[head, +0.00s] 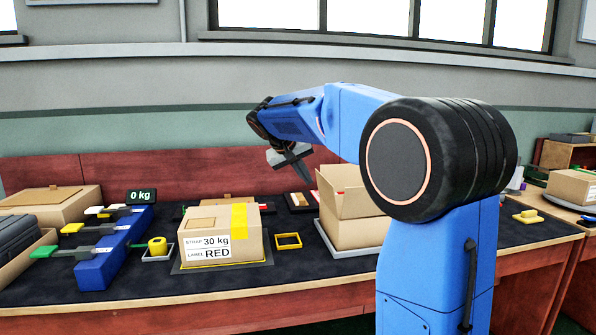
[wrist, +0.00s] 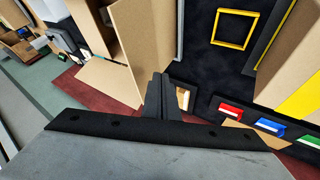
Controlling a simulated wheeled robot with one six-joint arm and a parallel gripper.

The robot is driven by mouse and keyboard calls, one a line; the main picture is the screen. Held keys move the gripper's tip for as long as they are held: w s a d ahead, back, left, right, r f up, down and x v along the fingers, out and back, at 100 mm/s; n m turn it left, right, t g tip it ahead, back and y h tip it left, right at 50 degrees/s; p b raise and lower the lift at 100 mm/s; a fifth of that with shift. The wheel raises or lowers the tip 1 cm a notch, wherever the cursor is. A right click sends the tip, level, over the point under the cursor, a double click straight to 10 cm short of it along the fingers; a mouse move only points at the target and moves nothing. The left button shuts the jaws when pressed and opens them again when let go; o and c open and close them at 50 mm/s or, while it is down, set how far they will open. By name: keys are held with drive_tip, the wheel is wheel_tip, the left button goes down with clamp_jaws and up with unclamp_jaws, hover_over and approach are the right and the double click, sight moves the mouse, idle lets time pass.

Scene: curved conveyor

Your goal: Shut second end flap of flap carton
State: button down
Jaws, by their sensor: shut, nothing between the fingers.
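The flap carton (head: 355,234) is an open tan box right of the middle of the bench in the head view, partly hidden behind my arm. One flap (head: 326,192) stands upright at its left end, and a broad flap (head: 362,205) rises along its front. In the wrist view the carton (wrist: 148,38) is at the upper left, with a flap (wrist: 108,82) sticking out beside it. My gripper (head: 305,178) is shut and empty, pointing down just left of and above the carton. Its fingers (wrist: 158,82) show close beside the carton wall in the wrist view; contact cannot be told.
A strapped carton labelled 30 kg RED (head: 222,248) stands left of the flap carton. A small yellow frame (head: 288,241) lies between them. A blue rack (head: 112,252) is farther left. Red and blue bins (wrist: 230,112) lie near the fingers in the wrist view.

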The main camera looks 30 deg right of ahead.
sight(323, 177)
drive_tip(key=shift+s+d+r, duration=0.2)
drive_tip(key=shift+s+d, duration=0.05)
drive_tip(key=shift+d, duration=0.45)
drive_tip(key=shift+s+d+r, duration=0.2)
drive_tip(key=shift+s+d, duration=0.05)
drive_tip(key=shift+d, duration=0.45)
drive_tip(key=shift+d, duration=0.1)
drive_tip(key=shift+s+d+r+y, duration=0.15)
drive_tip(key=shift+d+r+y, duration=0.05)
drive_tip(key=shift+d+y, duration=0.25)
drive_tip(key=shift+s+d+r+y, duration=0.1)
drive_tip(key=shift+d+r+y, duration=0.05)
drive_tip(key=shift+d+y, duration=0.25)
drive_tip(key=s+d+f+m+t+y, duration=0.2)
drive_tip(key=d+f+y, duration=0.2)
drive_tip(key=d+y, duration=0.3)
drive_tip(key=s+d+f+m+t+y, duration=0.1)
drive_tip(key=s+d+f+t+y, duration=0.1)
drive_tip(key=d+f+y, duration=0.2)
drive_tip(key=shift+s+d+f+m+t+y, duration=0.15)
drive_tip(key=shift+d+f+m+t+y, duration=0.25)
drive_tip(key=shift+d+y, duration=1.3)
drive_tip(key=shift+d+h, duration=0.3)
drive_tip(key=shift+h, duration=0.05)
